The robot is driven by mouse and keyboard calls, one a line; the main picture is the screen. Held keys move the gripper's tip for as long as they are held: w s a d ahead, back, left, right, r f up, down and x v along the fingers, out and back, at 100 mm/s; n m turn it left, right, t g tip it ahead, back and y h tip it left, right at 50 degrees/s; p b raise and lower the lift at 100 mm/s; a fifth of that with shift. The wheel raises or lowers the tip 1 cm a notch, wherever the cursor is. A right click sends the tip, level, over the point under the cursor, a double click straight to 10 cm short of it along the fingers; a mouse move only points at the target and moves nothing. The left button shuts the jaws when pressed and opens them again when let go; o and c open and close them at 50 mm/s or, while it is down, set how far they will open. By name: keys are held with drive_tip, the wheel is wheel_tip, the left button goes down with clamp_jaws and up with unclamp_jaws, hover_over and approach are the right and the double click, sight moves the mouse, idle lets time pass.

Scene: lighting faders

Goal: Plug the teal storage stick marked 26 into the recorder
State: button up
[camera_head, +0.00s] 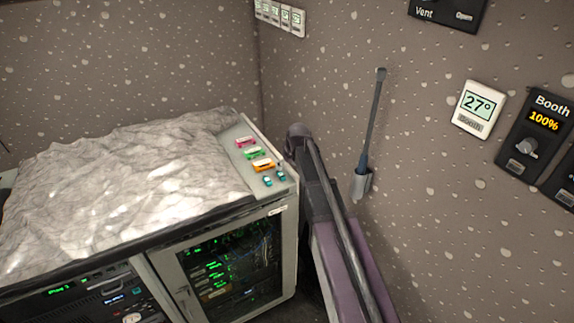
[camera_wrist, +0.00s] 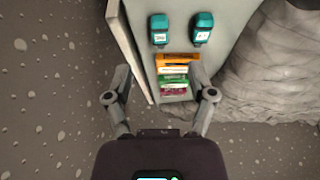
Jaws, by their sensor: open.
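Two small teal storage sticks stand side by side at the near end of a pale strip on the cabinet top. One teal stick (camera_head: 267,181) is left of the other teal stick (camera_head: 281,177). In the wrist view they are a left teal stick (camera_wrist: 160,28) and a right teal stick (camera_wrist: 202,28), each with a pale label whose number I cannot read. My gripper (camera_wrist: 160,92) is open and empty, its fingers apart and away from both teal sticks. I cannot single out the recorder; rack gear with small displays (camera_head: 118,299) shows in the cabinet front.
Orange (camera_head: 263,165), green (camera_head: 255,153) and pink (camera_head: 246,142) pieces lie behind the teal sticks. A crumpled pale sheet (camera_head: 110,180) covers most of the cabinet top. A speckled wall (camera_head: 420,200) stands close on the right, with a handled tool (camera_head: 371,120) in a holder.

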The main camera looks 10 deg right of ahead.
sight(282, 176)
drive_tip(key=shift+b+x, duration=4)
drive_tip(key=shift+x, duration=0.45)
drive_tip(key=shift+c, duration=0.2)
clamp_jaws()
drive_tip(key=shift+r, duration=0.15)
drive_tip(key=shift+r+p, duration=2.4)
drive_tip(key=shift+p, duration=0.15)
drive_tip(key=shift+f, duration=0.1)
